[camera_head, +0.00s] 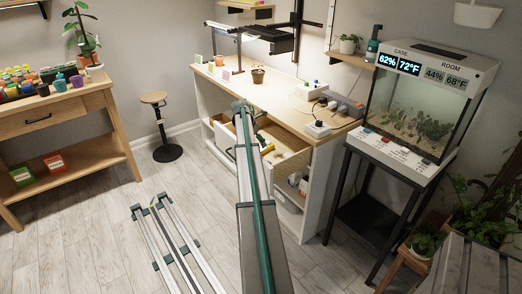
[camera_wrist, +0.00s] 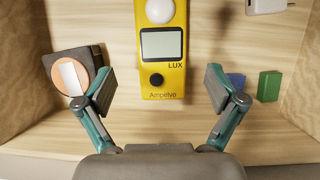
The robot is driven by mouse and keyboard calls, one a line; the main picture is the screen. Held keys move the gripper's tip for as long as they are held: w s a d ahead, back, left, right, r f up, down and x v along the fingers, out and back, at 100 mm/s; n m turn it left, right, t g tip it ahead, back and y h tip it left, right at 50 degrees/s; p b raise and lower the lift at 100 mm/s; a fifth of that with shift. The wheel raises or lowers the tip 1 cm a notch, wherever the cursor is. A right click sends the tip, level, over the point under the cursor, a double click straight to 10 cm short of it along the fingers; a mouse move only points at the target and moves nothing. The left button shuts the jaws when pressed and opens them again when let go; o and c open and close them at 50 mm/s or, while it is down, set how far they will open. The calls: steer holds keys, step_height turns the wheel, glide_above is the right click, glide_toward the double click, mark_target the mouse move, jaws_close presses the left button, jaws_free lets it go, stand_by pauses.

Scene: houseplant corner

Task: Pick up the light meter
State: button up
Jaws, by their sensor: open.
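The light meter (camera_wrist: 162,78) is yellow, with a white dome, a grey display, a black knob and the word LUX. In the wrist view it lies in a wooden drawer, upper middle, its top end cut off by the frame. My gripper (camera_wrist: 160,92) is open and empty, with one finger on each side of the meter's lower part and a gap on both sides. I cannot tell the height of the fingers over the drawer floor. In the head view my arm reaches over the open drawer (camera_head: 285,164) of the workbench and hides the gripper; a small yellow patch shows there.
In the drawer a dark block with a copper-coloured disc (camera_wrist: 70,75) lies close to the left finger. A green block (camera_wrist: 269,86) and a blue block (camera_wrist: 236,80) lie by the right finger. A white plug (camera_wrist: 266,5) sits top right. Wooden walls bound both sides.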

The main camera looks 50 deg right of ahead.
steer(key=x, duration=0.4)
steer(key=shift+s+d+f, duration=0.2)
steer(key=shift+d, duration=0.05)
steer(key=c, duration=1.4)
steer(key=shift+o, duration=0.2)
